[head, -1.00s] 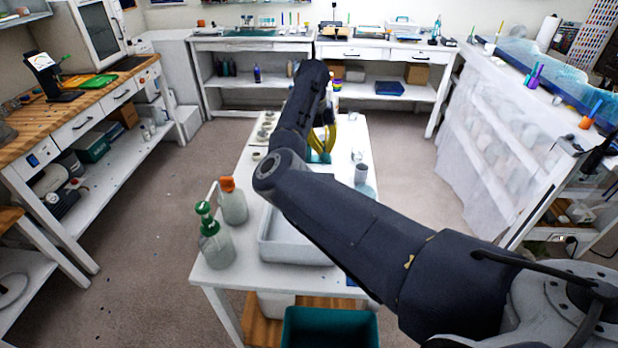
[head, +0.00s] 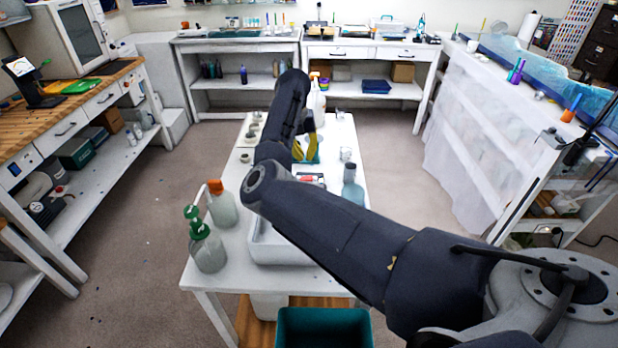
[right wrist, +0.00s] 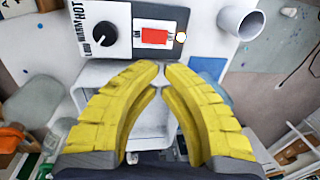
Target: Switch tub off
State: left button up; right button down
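A control panel shows in the right wrist view. It has a red rocker switch (right wrist: 155,36), a glowing round light (right wrist: 181,37) beside it, and a black dial (right wrist: 99,28) marked WARM and HOT. The switch also shows small and red in the head view (head: 307,180). The white tub (head: 256,247) stands on the white table, partly hidden by my right arm. My right gripper (right wrist: 161,70) has yellow fingers with tips almost together and nothing between them. The tips are just below the switch in the wrist view; contact cannot be told. My left gripper is not in view.
A green-topped bottle (head: 205,245) and an orange-capped bottle (head: 222,205) stand at the table's near left. A bluish container (head: 353,190) stands right of the tub. A white spray bottle (head: 316,102) is behind my gripper. A teal bin (head: 325,328) is below the table's near edge.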

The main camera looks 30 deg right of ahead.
aim_at(309, 177)
jog(key=f, duration=0.6)
jog(key=d+f, duration=0.1)
jog(key=f, duration=0.2)
jog(key=shift+s+d+f, duration=0.1)
jog(key=shift+s+f, duration=0.3)
